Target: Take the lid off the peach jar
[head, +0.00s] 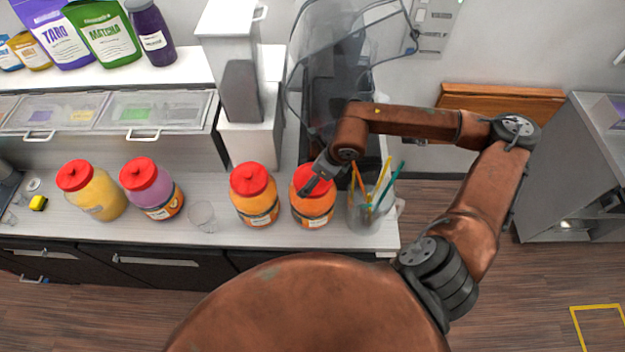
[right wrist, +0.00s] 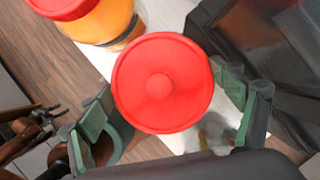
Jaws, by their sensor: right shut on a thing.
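An orange jar (head: 313,217) with a red lid (head: 301,179) stands at the right end of the counter; I take it as the peach jar, though its label is not readable. My right gripper (head: 314,184) reaches it from above right and is shut on the red lid. In the right wrist view the round lid (right wrist: 163,84) with its centre knob lies between the two green-padded fingers of my right gripper (right wrist: 166,95). The lid appears seated on the jar; the jar body is hidden beneath it there. My left gripper is not in view.
A similar orange jar (head: 256,207) stands close on the left, with a clear cup (head: 202,217), a purple jar (head: 155,190) and a yellow jar (head: 93,192) beyond. A glass of coloured straws (head: 369,207) stands just right. The sealer (head: 335,100) is behind.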

